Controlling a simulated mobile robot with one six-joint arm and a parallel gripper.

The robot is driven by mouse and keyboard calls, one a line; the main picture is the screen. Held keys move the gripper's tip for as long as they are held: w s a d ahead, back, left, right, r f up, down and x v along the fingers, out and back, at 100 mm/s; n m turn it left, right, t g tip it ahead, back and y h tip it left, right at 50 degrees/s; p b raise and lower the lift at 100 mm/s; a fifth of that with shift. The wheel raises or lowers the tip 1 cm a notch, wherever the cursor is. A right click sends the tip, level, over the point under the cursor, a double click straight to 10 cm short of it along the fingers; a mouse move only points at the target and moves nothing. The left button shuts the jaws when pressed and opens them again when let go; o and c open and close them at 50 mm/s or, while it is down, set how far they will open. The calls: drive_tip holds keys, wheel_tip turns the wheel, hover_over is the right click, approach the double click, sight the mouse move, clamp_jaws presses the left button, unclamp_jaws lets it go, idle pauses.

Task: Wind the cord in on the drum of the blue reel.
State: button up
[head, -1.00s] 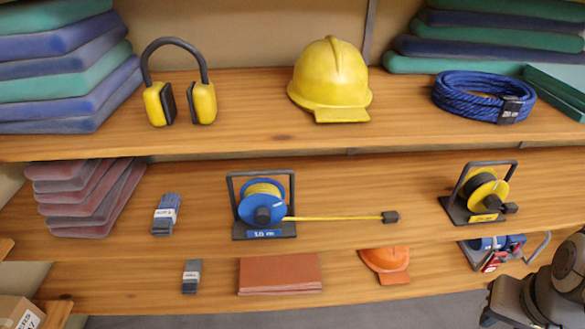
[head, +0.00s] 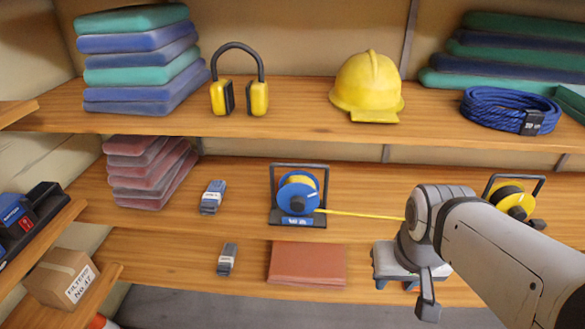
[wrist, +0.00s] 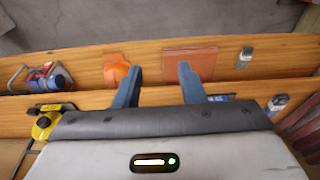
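The blue reel (head: 298,198) stands upright in a dark frame on the middle shelf in the head view. Yellow cord shows on its drum behind a blue disc with a dark hub. The paid-out yellow cord (head: 362,214) runs right along the shelf. My arm hides its far end. In the wrist view a bit of blue label (wrist: 218,98), seemingly the reel's, shows beside a finger; the rest is hidden. My gripper (wrist: 158,74) is open and empty, its two blue-grey fingers apart. It is in front of the shelves, right of the blue reel and apart from it.
A yellow reel (head: 513,200) stands at the right, partly behind my arm. A grey strap bundle (head: 212,197) and stacked red pads (head: 145,170) are left of the blue reel. A brown flat stack (head: 306,264) lies below. A side shelf with a carton (head: 62,280) juts in at left.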

drive_tip(key=shift+w+a, duration=0.1)
drive_tip(key=shift+a, duration=0.2)
drive_tip(key=shift+o, duration=1)
drive_tip(key=shift+w+f, duration=0.15)
drive_tip(key=shift+w, duration=0.05)
drive_tip(key=o, duration=0.5)
drive_tip(key=w+a+f+n+b, duration=0.1)
drive_tip(key=w, duration=0.1)
drive_tip(key=w+f+n+t+b, duration=0.1)
drive_tip(key=w+n, duration=0.1)
drive_tip(key=w+a+f+n+t+y+b, duration=0.1)
drive_tip(key=w+f+b, duration=0.1)
drive_tip(key=shift+w+a+n, duration=0.3)
drive_tip(key=shift+n, duration=0.1)
drive_tip(key=shift+c, duration=0.2)
drive_tip(key=n+t+y+b, duration=0.2)
drive_tip(key=n+t+b, duration=0.7)
drive_tip(key=n, duration=0.5)
approach(298, 207)
wheel_tip(298, 207, down, 4)
drive_tip(key=w+a+n+t+h+b, duration=0.2)
drive_tip(key=n+t+h+b, duration=0.15)
drive_tip(key=n+b, duration=0.4)
drive_tip(key=shift+t+y, duration=0.25)
drive_tip(key=shift+t, duration=0.2)
drive_tip(key=w, duration=0.6)
drive_tip(key=shift+w+r+b, duration=0.1)
drive_tip(key=shift+w+b, duration=0.15)
drive_tip(key=shift+b, duration=0.15)
drive_tip(key=shift+w, duration=0.35)
